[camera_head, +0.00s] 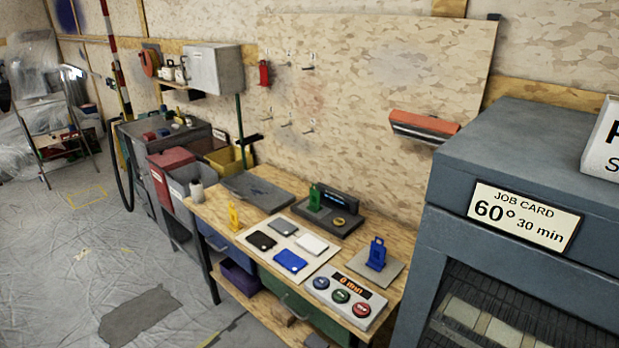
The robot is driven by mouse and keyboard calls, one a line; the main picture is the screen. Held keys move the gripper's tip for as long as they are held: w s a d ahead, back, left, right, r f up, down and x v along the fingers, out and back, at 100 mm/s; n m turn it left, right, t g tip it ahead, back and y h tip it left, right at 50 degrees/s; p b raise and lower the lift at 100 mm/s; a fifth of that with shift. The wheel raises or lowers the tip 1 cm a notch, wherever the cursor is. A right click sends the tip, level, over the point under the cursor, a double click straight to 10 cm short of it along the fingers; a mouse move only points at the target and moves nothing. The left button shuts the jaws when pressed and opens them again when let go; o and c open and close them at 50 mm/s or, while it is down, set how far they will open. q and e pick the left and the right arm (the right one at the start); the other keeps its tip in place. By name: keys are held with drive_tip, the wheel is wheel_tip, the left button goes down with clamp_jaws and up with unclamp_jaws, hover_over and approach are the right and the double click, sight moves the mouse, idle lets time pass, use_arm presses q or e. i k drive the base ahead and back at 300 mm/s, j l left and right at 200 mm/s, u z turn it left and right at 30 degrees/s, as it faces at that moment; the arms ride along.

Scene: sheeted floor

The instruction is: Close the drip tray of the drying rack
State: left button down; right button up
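A blue-grey cabinet (520,145) stands at the right edge, cut off by the frame. It carries a job card (523,217) reading 60° and 30 min. Its dark front (490,318) shows pale flat pieces inside, behind what looks like a mesh or glass; this may be the drying rack. I cannot make out a drip tray; the cabinet's lower part is outside the frame. Neither of my grippers is in view.
A wooden workbench (325,270) left of the cabinet holds a button panel (347,297), a white mat with several flat pieces, and a blue stand (377,254). Bins (172,177) stand farther back. The sheeted floor (60,260) at left is mostly clear.

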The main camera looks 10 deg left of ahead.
sight(244, 184)
drive_tip(key=i+j+z, duration=0.15)
drive_tip(key=j+z, duration=0.25)
drive_tip(key=i+j+z, duration=0.1)
drive_tip(key=j+z, duration=0.7)
drive_tip(key=j, duration=1.9)
drive_tip(key=j+z, duration=0.15)
drive_tip(key=j, duration=0.9)
drive_tip(key=k+j, duration=0.15)
drive_tip(key=j, duration=0.95)
drive_tip(key=i+l, duration=0.25)
drive_tip(key=i, duration=0.2)
